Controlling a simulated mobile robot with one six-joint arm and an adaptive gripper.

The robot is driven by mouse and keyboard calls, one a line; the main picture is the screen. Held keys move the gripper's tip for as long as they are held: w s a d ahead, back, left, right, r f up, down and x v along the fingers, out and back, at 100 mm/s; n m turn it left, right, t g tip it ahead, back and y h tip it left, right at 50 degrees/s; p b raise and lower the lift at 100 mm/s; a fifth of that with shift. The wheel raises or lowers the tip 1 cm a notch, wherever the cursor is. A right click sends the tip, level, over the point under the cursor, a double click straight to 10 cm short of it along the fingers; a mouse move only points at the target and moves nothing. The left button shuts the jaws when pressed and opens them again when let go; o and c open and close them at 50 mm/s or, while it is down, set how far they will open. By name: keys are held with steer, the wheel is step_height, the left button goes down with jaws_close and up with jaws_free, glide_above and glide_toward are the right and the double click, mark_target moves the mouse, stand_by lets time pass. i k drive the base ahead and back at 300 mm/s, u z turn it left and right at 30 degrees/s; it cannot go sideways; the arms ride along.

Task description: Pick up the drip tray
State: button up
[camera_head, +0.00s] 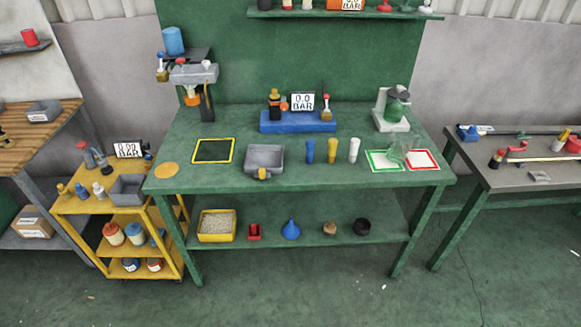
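No object is labelled as the drip tray. The likeliest match is an open grey tray (265,154) on the green workbench (310,184), left of centre near the front. A small brass-coloured fitting (263,173) sits at its front edge. Another grey open bin (127,189) stands on the yellow cart at the left, and I cannot tell for certain which one is meant. My gripper is not in view.
Left of the grey tray lies a yellow-framed dark mat (213,151). Blue, yellow and white cylinders (332,151) stand close to its right. Behind is a blue manifold block (298,122) with a gauge. The bench's front right has green and red framed mats (421,160).

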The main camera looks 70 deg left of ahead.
mark_target(263, 161)
steer(key=z, duration=0.85)
steer(key=k, duration=2.75)
steer(key=u, duration=0.9)
